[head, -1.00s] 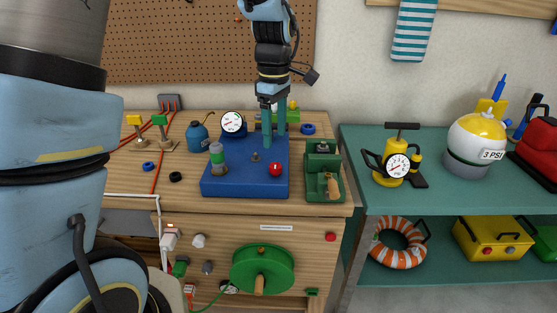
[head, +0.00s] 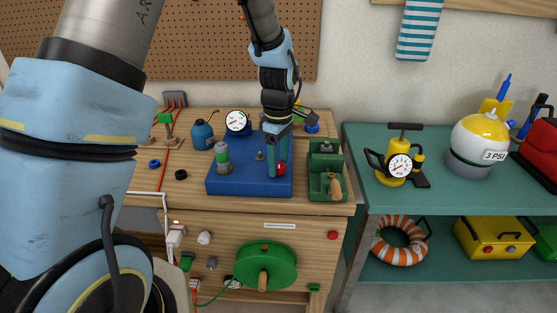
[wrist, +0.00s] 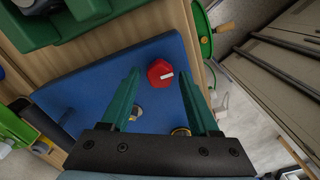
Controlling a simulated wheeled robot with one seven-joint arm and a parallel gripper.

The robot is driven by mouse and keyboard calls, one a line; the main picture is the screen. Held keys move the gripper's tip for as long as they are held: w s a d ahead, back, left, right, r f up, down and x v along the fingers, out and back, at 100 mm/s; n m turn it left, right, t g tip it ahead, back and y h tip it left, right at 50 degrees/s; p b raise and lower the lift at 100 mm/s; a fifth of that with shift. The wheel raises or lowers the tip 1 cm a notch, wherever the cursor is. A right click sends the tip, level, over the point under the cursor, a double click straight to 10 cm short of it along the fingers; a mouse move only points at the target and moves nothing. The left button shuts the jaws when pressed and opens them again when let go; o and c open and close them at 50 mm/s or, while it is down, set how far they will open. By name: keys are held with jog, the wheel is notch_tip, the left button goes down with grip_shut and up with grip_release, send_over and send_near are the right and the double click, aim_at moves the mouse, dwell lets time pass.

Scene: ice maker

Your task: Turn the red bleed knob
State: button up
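The red bleed knob (wrist: 160,73) has a white mark on its top and sits on the blue base plate (wrist: 85,97). In the head view the knob (head: 281,169) shows at the plate's front right, partly behind a finger. My gripper (head: 277,174) points down over it there. In the wrist view my gripper's (wrist: 163,76) two green fingers are spread apart, with the knob between their tips. Nothing is held. I cannot tell whether the fingertips have come down around the knob or are still above it.
A green-and-grey cylinder (head: 222,157) stands at the plate's left, and a gauge (head: 236,121) is behind. A green tray (head: 325,190) is just right of the plate. A green reel (head: 266,266) is on the bench front. A teal shelf (head: 440,200) stands at the right.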

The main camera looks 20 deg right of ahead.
grip_shut()
jog(key=shift+m, duration=0.3)
dwell(0.3)
jog(key=m, duration=0.3)
jog(key=shift+m+b, duration=0.3)
jog(key=m, duration=0.4)
jog(key=shift+d+m, duration=0.1)
jog(key=shift+m, duration=0.2)
jog(key=m, duration=0.4)
jog(key=shift+m, duration=0.3)
jog(key=shift+d+r+m, duration=0.1)
jog(key=shift+m, duration=2.1)
